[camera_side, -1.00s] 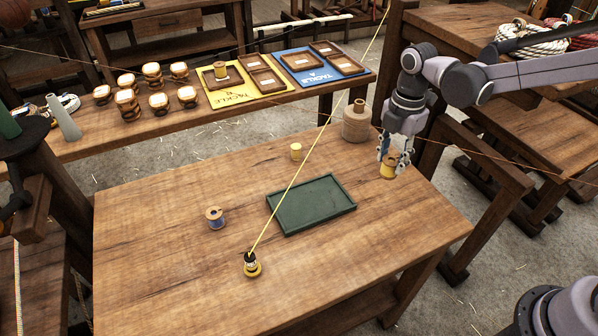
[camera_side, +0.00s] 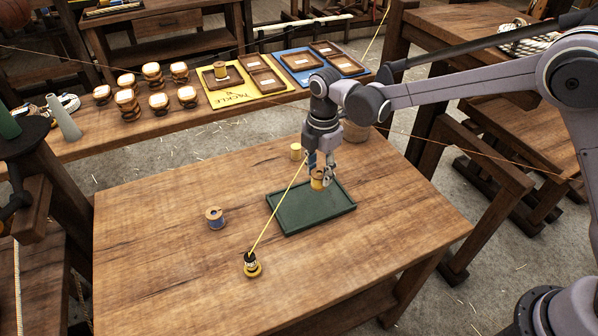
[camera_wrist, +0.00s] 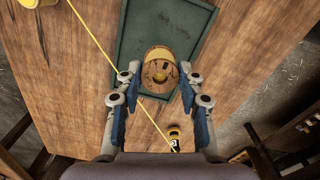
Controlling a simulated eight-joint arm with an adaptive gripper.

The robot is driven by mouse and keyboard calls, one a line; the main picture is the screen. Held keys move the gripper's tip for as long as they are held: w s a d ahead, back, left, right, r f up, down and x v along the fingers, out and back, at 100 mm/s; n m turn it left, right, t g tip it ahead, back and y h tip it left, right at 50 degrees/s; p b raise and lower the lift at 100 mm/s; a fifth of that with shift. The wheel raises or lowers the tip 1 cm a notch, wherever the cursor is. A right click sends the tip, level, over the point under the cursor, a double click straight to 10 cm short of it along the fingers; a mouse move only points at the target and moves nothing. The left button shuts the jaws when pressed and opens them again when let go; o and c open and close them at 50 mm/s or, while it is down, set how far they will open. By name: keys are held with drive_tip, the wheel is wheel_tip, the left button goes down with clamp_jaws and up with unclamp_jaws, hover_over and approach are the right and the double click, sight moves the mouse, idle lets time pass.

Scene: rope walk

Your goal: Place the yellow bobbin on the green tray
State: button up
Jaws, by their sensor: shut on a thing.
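The yellow bobbin (camera_side: 317,182) is held between the fingers of my gripper (camera_side: 320,172), over the back right part of the green tray (camera_side: 290,218). In the wrist view the bobbin's wooden top (camera_wrist: 160,72) shows between the two fingers of my gripper (camera_wrist: 158,84), with the tray (camera_wrist: 130,30) below it. The tray looks empty. I cannot tell whether the bobbin touches the tray floor.
A taut yellow line (camera_side: 277,210) runs from a small black and yellow fixture (camera_side: 252,264) up past my gripper. The table's left side is clear.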

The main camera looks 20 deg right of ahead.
sight(312, 187)
drive_tip(key=shift+w+a+f, duration=0.15)
drive_tip(key=shift+a+f, duration=0.5)
drive_tip(key=shift+a, duration=0.3)
drive_tip(key=shift+f, duration=1.95)
drive_tip(key=o, duration=1)
drive_tip(key=shift+f, duration=0.1)
